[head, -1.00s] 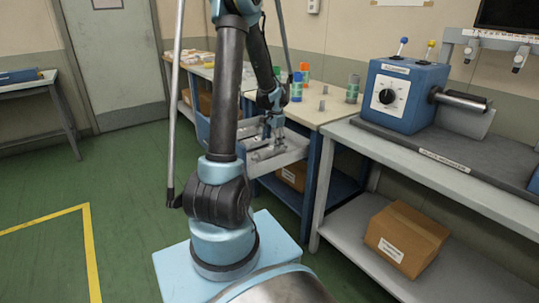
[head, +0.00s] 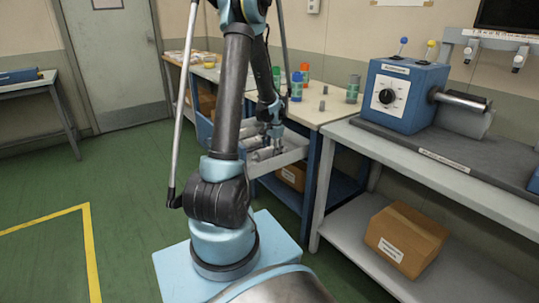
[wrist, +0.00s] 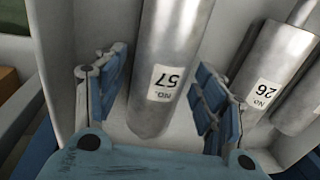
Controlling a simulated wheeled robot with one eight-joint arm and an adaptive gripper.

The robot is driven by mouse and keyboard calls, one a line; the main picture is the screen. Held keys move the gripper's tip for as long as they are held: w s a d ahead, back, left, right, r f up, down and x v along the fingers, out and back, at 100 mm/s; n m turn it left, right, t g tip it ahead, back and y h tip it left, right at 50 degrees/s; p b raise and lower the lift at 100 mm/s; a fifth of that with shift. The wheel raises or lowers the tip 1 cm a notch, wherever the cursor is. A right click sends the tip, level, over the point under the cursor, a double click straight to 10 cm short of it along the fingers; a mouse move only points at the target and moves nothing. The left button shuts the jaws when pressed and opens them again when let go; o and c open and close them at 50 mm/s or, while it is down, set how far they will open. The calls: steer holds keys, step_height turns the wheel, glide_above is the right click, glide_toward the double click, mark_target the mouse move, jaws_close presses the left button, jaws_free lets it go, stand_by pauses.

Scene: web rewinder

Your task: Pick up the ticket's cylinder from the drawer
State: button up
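The open drawer (head: 290,153) holds several metal cylinders. In the wrist view, a cylinder labelled NO. 57 (wrist: 175,50) lies between the two open fingers of my gripper (wrist: 160,92), with a visible gap on each side. A cylinder labelled NO. 26 (wrist: 265,70) lies to the right, outside the right finger. Part of another cylinder (wrist: 308,110) shows at the right edge. In the head view, my gripper (head: 272,140) points down into the drawer, and my arm hides part of it. No ticket is readable.
The drawer's pale wall (wrist: 75,30) is close to the left finger. Blue, orange and green containers stand on the workbench (head: 325,108) above the drawer. A blue machine (head: 402,95) sits on the bench at right, with a cardboard box (head: 405,240) below.

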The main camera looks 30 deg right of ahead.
jaws_close()
steer(key=shift+r, duration=0.1)
